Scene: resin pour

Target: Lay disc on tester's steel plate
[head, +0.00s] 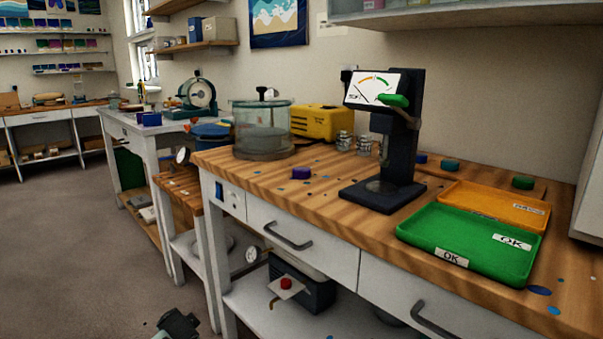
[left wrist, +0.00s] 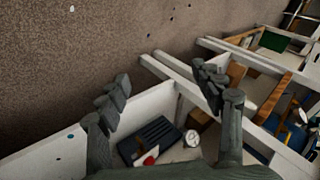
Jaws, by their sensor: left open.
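The tester (head: 394,140) is a dark stand with a dial and a green lever, on the wooden bench. Its small round steel plate (head: 381,187) sits on the dark base; I see no disc on it. A purple disc (head: 302,173) lies on the bench left of the tester. A blue disc (head: 421,158), a teal disc (head: 451,165) and a green disc (head: 523,182) lie behind and right of it. My left gripper (head: 178,325) is low over the floor, left of the bench, away from the discs. In the left wrist view it (left wrist: 164,96) is open and empty. My right gripper is not in view.
A green tray (head: 470,240) marked OK and an orange tray (head: 494,204) stand right of the tester. A clear chamber (head: 263,128), a yellow machine (head: 320,122) and small jars (head: 345,141) stand behind left. The bench's front left is mostly clear.

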